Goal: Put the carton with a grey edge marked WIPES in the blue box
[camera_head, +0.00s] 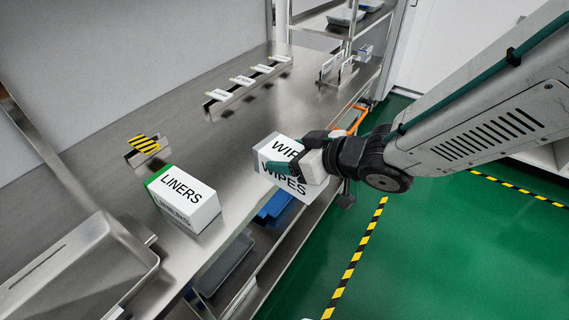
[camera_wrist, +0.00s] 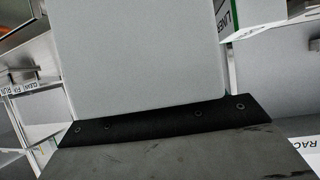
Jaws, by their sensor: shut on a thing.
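The WIPES carton (camera_head: 284,147) is white with black lettering and a grey edge on its left side. My gripper (camera_head: 287,169) is shut on it and holds it at the front edge of the steel bench, partly out over the edge. In the wrist view the carton's plain grey-white face (camera_wrist: 140,50) fills the middle, right against my gripper (camera_wrist: 155,118). A blue box (camera_head: 273,207) is on the shelf below the bench, under the carton; its inside is mostly hidden.
A LINERS carton (camera_head: 184,199) with a green edge stands on the bench (camera_head: 232,144) to the left. A grey bin (camera_head: 225,262) is on the lower shelf. Label holders (camera_head: 247,85) line the bench's back. A metal basin (camera_head: 75,270) is at lower left. Green floor at right is open.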

